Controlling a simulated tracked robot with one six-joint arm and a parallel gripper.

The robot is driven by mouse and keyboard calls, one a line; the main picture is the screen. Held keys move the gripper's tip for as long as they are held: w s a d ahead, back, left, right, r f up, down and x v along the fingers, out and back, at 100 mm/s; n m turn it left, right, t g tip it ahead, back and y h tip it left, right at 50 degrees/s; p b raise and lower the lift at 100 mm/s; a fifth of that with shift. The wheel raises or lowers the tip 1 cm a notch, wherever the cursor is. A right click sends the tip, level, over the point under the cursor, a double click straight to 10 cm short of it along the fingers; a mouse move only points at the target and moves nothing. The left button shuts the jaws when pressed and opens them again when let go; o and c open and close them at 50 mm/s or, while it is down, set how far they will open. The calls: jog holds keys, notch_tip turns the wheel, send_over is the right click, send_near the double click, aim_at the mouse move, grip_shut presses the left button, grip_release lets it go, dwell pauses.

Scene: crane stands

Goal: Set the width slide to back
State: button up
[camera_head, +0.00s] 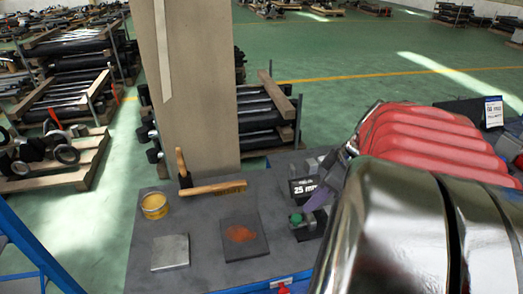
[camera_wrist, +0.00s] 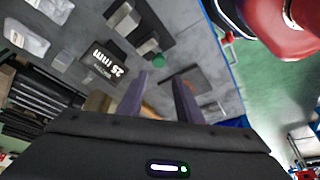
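A small dark fixture (camera_head: 308,226) with a green knob (camera_head: 296,218) stands at the right of the grey table; I take it for the width slide, but its setting cannot be told. A black sign (camera_head: 304,187) reading "25 mm" stands behind it. In the wrist view the green knob (camera_wrist: 158,60) lies just beyond my fingertips, and the sign (camera_wrist: 103,62) is to the left. My gripper (camera_wrist: 161,77) is open, its two purple fingers apart with nothing seen between them. In the head view one purple finger shows beside the fixture, and my arm hides the rest.
The grey table (camera_head: 205,215) also holds a yellow tin (camera_head: 154,205), a wooden-handled hammer (camera_head: 210,188), a light metal plate (camera_head: 170,252) and a dark plate with an orange patch (camera_head: 244,236). A tall beige column (camera_head: 195,90) stands behind. Loaded pallets stand on the green floor.

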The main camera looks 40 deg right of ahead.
jog(key=shift+v, duration=2.1)
jog(key=shift+w+a, duration=0.1)
jog(key=w+a+m+g+h, duration=0.1)
jog(key=w+a+m, duration=0.3)
jog(key=a, duration=0.5)
jog(key=s+a+t+h, duration=0.1)
jog(key=s+a+t, duration=0.1)
jog(key=a, duration=1.4)
jog(key=shift+a+f+m, duration=0.25)
jog(key=shift+f+m, duration=0.15)
jog(key=shift+s, duration=0.1)
